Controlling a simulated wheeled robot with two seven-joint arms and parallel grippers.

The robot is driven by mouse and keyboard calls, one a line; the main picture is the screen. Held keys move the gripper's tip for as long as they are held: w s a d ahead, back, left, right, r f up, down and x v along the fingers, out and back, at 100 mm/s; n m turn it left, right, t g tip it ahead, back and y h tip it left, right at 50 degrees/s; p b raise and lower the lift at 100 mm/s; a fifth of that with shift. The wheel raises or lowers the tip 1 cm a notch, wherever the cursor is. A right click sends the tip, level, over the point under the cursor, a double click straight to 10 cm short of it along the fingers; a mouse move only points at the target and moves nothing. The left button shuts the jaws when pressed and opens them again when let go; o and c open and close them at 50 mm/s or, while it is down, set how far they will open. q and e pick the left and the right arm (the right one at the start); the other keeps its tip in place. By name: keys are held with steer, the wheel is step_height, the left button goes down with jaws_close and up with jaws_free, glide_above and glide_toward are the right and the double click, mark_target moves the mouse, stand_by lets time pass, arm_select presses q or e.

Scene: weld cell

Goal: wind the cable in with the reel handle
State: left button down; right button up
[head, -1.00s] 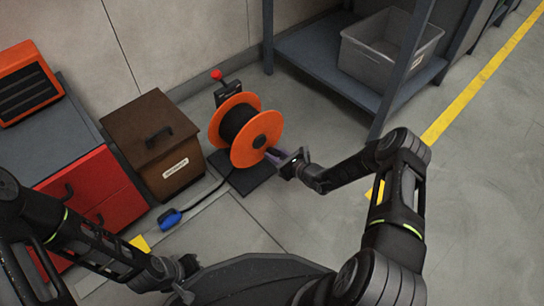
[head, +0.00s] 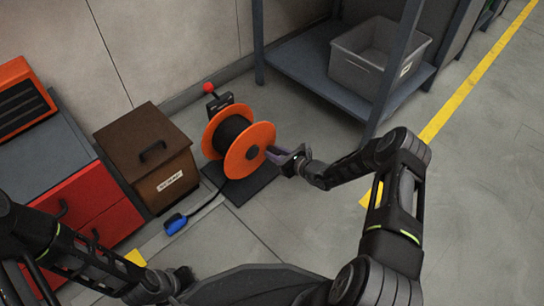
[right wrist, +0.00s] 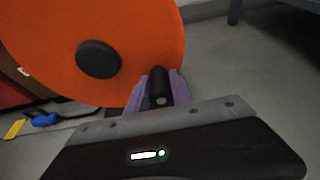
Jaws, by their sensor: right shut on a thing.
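The cable reel (head: 249,146) has orange flanges and a dark cable wound on its drum. It stands on a dark base plate (head: 240,190) on the floor. My right gripper (head: 276,153) is at the right edge of the reel's near flange. In the right wrist view its purple fingers (right wrist: 159,90) are shut around the black reel handle (right wrist: 160,84), beside the orange flange. The cable runs out from the reel across the floor to a blue plug (head: 176,223). My left gripper (head: 185,278) is low at the lower left, and its fingers are not clear.
A brown wooden box (head: 150,155) stands left of the reel, beside a red cabinet (head: 85,208). A red-knobbed lever (head: 209,88) rises behind the reel. A shelf (head: 300,60) with a grey bin (head: 375,62) is at the back right. The floor at right is clear.

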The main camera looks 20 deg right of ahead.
mark_target(269, 136)
arm_select(q)
steer(key=shift+s+d+r, duration=0.2)
steer(key=shift+s, duration=0.2)
arm_select(e)
steer(key=shift+w+d+r, duration=0.1)
steer(key=shift+d+r, duration=0.15)
